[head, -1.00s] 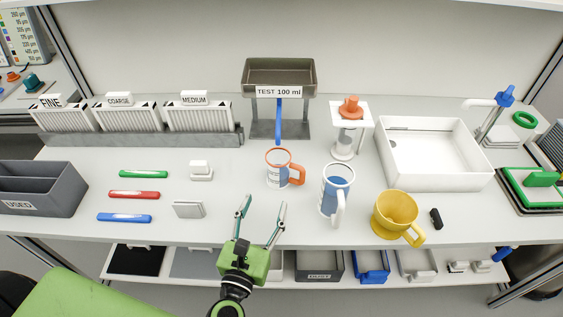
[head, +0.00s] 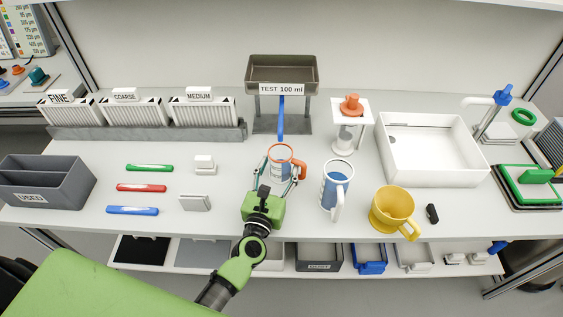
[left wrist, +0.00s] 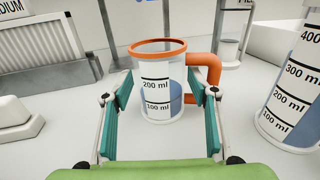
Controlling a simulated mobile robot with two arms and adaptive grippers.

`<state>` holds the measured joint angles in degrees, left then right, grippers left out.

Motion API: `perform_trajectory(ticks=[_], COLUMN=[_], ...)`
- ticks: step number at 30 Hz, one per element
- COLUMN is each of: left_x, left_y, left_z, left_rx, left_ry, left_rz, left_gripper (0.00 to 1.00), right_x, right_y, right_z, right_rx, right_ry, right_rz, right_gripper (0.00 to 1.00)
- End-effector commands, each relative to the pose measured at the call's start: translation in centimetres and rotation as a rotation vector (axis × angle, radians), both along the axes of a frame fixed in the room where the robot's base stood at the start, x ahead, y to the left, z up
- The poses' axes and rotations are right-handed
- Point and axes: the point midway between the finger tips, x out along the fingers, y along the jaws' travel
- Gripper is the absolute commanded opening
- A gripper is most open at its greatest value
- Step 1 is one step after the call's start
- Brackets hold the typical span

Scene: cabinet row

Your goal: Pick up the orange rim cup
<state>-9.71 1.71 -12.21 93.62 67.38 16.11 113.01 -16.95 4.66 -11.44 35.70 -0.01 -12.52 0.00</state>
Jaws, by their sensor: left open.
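The orange rim cup (head: 281,160) stands upright on the bench in the head view. It is clear, with an orange rim, an orange handle on its right, volume marks and some blue contents. In the left wrist view the cup (left wrist: 160,85) is straight ahead. My left gripper (head: 275,178) is open, its fingers spread at the near side of the cup, one to the left and one to the right. In the left wrist view the right finger of the gripper (left wrist: 158,115) is close to the handle; I cannot tell if they touch. My right gripper is not in view.
A blue-filled white-handled jug (head: 336,187) and a yellow cup (head: 392,209) stand to the right. A stand with the TEST 100 ml tray (head: 282,72) is behind the cup. A white basin (head: 433,178) is at right. Colored pens and small blocks lie left.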

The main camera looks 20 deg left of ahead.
Motion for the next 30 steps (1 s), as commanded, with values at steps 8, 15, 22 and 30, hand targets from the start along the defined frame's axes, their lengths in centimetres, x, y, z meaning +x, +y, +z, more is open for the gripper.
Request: perform_trajectory(ticks=[8,15,22,30], left_x=[0.1,0.1,0.1,0.0], left_y=[0.0,0.0,0.0,0.0], left_z=[0.0,0.0,0.3,3.9], left_rx=[0.0,-0.001,-0.002,-0.008], left_ry=[0.0,-0.001,-0.001,-0.003], left_rz=[0.0,0.0,0.001,0.003], left_gripper=[0.41,0.19,0.19,0.19], right_x=[-0.8,-0.8,-0.8,-0.7], right_y=[0.0,0.0,0.0,0.0], right_z=[-0.1,-0.1,0.1,1.7], right_rx=[-0.001,-0.001,-0.001,0.0], right_ry=[0.012,0.012,0.012,0.01], right_rz=[0.001,0.001,0.001,0.001], right_gripper=[0.4,0.4,0.4,0.4])
